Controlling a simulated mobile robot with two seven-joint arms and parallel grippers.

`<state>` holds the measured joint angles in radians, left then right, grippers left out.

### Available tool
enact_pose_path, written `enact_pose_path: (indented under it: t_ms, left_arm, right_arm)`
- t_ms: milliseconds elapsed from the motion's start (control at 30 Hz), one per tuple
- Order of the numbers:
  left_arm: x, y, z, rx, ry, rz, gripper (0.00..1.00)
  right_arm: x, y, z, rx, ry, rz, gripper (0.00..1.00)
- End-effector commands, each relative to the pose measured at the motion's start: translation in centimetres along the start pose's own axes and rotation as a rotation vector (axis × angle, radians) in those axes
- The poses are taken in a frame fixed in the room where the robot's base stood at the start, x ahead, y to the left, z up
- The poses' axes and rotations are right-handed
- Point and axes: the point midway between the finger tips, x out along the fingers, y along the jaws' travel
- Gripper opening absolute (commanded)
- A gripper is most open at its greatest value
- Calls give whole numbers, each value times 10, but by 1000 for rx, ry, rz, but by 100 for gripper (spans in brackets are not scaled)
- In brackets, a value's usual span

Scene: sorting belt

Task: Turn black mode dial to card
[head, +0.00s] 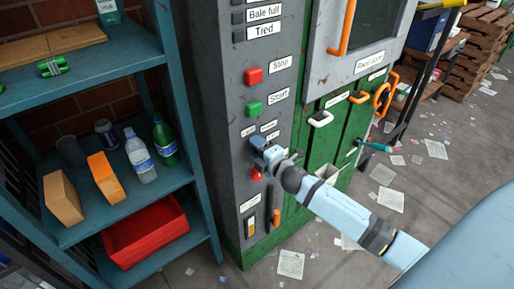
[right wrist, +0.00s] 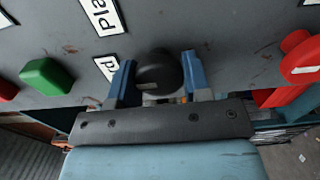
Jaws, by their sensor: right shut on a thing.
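The black mode dial (right wrist: 158,72) sits on the grey control panel (right wrist: 225,30), with a pale mark on its lower front edge. My right gripper (right wrist: 158,80) has a blue finger on each side of the dial and is shut on it. In the head view my right gripper (head: 262,150) is against the panel below the Start button and hides the dial. Small white labels (head: 268,126) surround that spot, too small to read. In the right wrist view the nearby labels (right wrist: 102,14) are only partly visible, so I cannot tell which setting the mark points to. My left gripper is out of view.
Red Stop (head: 253,76) and green Start (head: 253,108) buttons are above my gripper. A red knob (head: 257,174) is just below it, and an orange lever (head: 276,217) is lower down. A teal shelf (head: 150,190) with bottles stands left; green doors (head: 330,130) are right.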

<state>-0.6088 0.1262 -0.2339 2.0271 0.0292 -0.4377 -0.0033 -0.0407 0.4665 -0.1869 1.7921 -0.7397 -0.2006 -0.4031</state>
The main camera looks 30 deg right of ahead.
Motion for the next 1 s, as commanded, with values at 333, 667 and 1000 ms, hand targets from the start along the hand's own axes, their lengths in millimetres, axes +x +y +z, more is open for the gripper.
enact_pose_path:
  t_ms: [333,667,1000]
  left_arm:
    - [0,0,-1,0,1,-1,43]
    - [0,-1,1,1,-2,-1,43]
    - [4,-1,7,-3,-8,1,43]
  right_arm:
    - [0,0,0,-1,0,0,68]
    - [-8,-1,0,0,1,-1,68]
    - [-74,-3,0,0,0,-3,68]
